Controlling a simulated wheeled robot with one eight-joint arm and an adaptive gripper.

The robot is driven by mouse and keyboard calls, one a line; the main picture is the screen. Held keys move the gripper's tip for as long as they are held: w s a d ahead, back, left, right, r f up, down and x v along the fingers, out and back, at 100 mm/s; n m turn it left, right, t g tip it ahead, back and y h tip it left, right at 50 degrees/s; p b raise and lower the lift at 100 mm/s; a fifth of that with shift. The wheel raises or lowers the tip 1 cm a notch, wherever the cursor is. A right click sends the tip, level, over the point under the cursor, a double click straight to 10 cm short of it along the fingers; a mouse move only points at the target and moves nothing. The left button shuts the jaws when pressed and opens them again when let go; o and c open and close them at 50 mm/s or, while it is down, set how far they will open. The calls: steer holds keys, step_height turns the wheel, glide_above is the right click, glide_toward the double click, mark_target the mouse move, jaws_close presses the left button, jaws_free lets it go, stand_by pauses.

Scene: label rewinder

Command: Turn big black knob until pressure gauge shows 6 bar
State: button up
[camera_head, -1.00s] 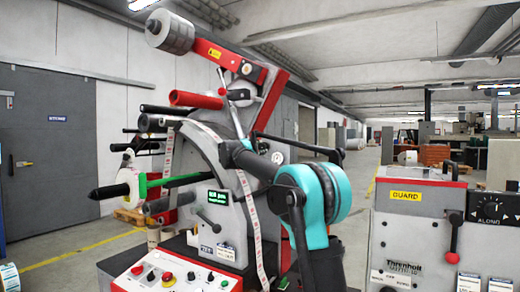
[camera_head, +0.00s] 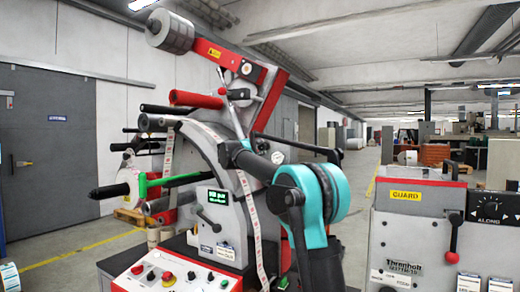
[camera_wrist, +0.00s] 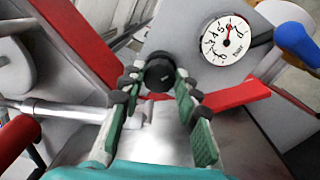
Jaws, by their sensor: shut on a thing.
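The big black knob (camera_wrist: 160,73) is in the upper middle of the wrist view, on a grey panel. My gripper (camera_wrist: 157,82) has its green-padded fingers on either side of the knob and is shut on it, with the dark fingertips at its left and right edges. The white round pressure gauge (camera_wrist: 228,41) is to the right of the knob. Its red needle points roughly upward in the picture, near the top of the dial; the exact value is too small to read. The gauge also shows in the head view (camera_head: 277,157), partly beside my arm.
In the wrist view, a red part (camera_wrist: 235,95) lies right of the fingers and a blue handle (camera_wrist: 298,42) is at the far right. A metal rod (camera_wrist: 55,110) is on the left. In the head view, a grey GUARD cabinet (camera_head: 410,240) stands right of my arm.

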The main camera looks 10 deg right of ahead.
steer(key=o, duration=1.2)
steer(key=shift+c, duration=0.2)
steer(key=v, duration=1.2)
steer(key=shift+d+f, duration=0.1)
